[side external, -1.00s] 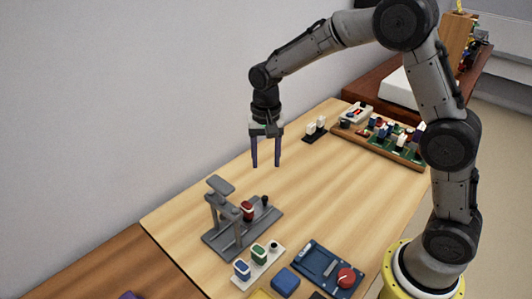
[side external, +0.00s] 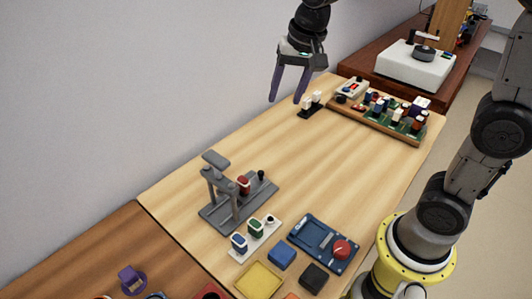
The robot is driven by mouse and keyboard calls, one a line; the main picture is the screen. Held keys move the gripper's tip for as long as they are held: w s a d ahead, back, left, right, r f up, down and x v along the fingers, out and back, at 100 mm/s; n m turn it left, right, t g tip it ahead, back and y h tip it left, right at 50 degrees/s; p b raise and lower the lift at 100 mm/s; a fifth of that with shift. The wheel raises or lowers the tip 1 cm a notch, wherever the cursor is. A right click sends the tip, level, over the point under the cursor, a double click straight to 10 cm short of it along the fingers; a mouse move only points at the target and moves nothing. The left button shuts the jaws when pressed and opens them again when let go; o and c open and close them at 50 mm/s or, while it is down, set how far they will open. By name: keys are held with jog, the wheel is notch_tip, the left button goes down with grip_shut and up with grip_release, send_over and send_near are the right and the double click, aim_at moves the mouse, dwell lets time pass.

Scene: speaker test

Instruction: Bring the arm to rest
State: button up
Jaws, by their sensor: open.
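My gripper (side external: 286,101) is at the top middle of the side external view, its two purple fingers spread apart and pointing down. It is open and nothing is between the fingers. It hangs above the far left part of the wooden table (side external: 330,178), apart from everything on it. Part of my arm lies beyond the top and right edges of the picture.
A grey test stand (side external: 222,213) holds a red part (side external: 243,185). A white strip (side external: 240,256) with blue and green parts and a blue panel with a red knob (side external: 341,249) lie nearer. A wooden tray (side external: 347,115) of components is at the back. The table's middle is clear.

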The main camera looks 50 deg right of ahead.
jog(key=s+f+n+t, duration=0.1)
jog(key=s+n, duration=0.7)
jog(key=s, duration=1.2)
jog(key=shift+d+f+n+t, duration=0.3)
jog(key=shift+d+t, duration=0.15)
jog(key=shift+t, duration=0.35)
